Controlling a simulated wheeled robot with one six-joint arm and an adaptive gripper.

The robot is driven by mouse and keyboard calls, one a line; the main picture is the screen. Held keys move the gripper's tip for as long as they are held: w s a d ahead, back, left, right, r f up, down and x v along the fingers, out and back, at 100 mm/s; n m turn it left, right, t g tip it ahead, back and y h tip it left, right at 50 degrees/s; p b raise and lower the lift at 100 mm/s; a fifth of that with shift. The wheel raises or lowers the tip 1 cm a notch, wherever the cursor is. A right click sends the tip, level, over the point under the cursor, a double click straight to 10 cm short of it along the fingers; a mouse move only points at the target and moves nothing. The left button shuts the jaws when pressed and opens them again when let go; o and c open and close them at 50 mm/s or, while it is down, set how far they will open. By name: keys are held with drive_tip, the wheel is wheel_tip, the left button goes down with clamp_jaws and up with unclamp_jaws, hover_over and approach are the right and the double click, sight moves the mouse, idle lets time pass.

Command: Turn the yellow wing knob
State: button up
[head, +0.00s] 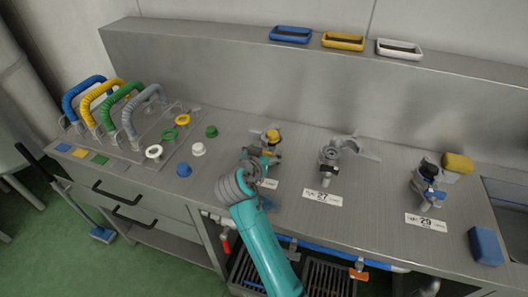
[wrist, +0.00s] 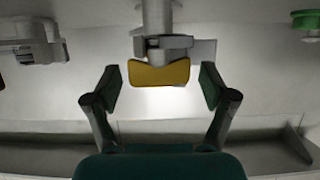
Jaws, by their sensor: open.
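The yellow wing knob (head: 272,136) sits on the leftmost of three small metal valves on the steel counter, partly hidden by my gripper in the head view. In the wrist view the yellow wing knob (wrist: 158,73) is a broad wing shape at the top centre, on a grey stem. My gripper (wrist: 161,86) is open, one finger on each side of the knob, with a visible gap to both. My gripper (head: 262,154) is at the valve's near side in the head view.
A grey valve (head: 330,157) with label 27 and a blue-knobbed valve (head: 429,187) with label 29 stand to the right. A yellow sponge (head: 457,162) and blue block (head: 486,246) are at right.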

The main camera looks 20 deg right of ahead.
drive_tip(key=c, duration=1.2)
drive_tip(key=shift+o, duration=0.2)
drive_tip(key=shift+y, duration=0.3)
drive_tip(key=n+t+y, duration=0.1)
drive_tip(key=n+y, duration=0.2)
drive_tip(key=shift+d+n+t, duration=0.1)
drive_tip(key=shift+n+t, duration=0.3)
drive_tip(key=n+y, duration=0.5)
drive_tip(key=y, duration=0.1)
drive_tip(key=n+y, duration=0.2)
drive_tip(key=y, duration=0.1)
drive_tip(key=n+g+y, duration=0.1)
drive_tip(key=n+y, duration=0.1)
drive_tip(key=n, duration=0.1)
drive_tip(key=shift+g+y, duration=0.3)
drive_tip(key=shift+y, duration=0.1)
drive_tip(key=shift+n+g+y, duration=1.2)
drive_tip(key=shift+n+y, duration=0.2)
drive_tip(key=shift+n, duration=0.2)
drive_tip(key=shift+f, duration=0.1)
